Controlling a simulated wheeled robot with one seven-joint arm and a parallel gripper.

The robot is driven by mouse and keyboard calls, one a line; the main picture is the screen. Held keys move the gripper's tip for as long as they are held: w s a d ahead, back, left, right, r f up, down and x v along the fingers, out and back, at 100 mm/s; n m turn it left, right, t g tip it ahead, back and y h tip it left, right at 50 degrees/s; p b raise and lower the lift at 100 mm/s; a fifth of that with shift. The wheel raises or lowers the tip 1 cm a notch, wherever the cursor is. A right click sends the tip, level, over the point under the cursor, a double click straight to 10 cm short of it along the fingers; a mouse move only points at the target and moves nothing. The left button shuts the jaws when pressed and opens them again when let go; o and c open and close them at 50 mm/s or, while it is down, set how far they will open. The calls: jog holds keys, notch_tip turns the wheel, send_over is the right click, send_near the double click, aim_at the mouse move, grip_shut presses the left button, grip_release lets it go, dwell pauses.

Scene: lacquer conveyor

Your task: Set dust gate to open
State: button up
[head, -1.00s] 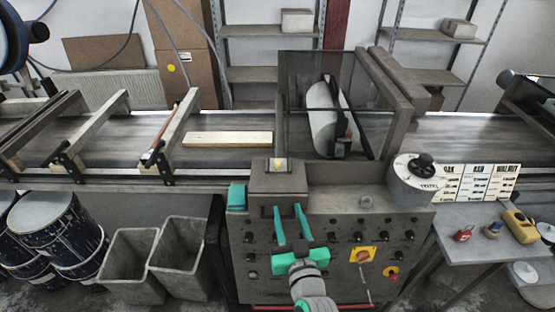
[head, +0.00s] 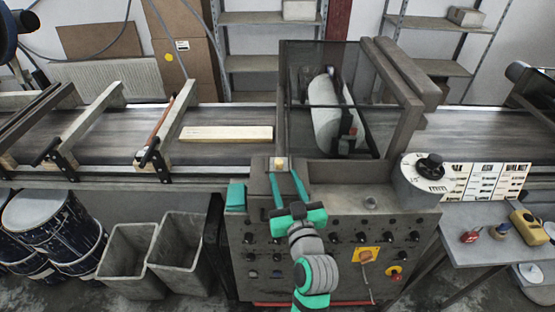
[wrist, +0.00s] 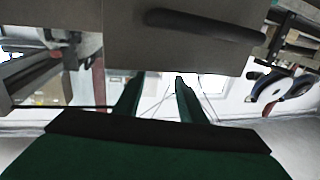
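My gripper (head: 283,174) is raised in front of the grey control cabinet (head: 335,225), with its two green fingers apart and nothing seen between them. In the wrist view the open fingers (wrist: 158,80) point toward a grey surface with a long dark slot or handle (wrist: 205,25). No part is clearly labelled as the dust gate, and its setting cannot be read.
A conveyor belt (head: 95,143) carries a pale board (head: 228,133). A dark framed hood with a roller (head: 325,112) stands behind the cabinet. A round dial (head: 430,167) is at right, beside a side table (head: 490,238). Bins (head: 128,255) stand at lower left.

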aim_at(280, 165)
jog(key=x, duration=0.8)
jog(key=shift+c, duration=0.6)
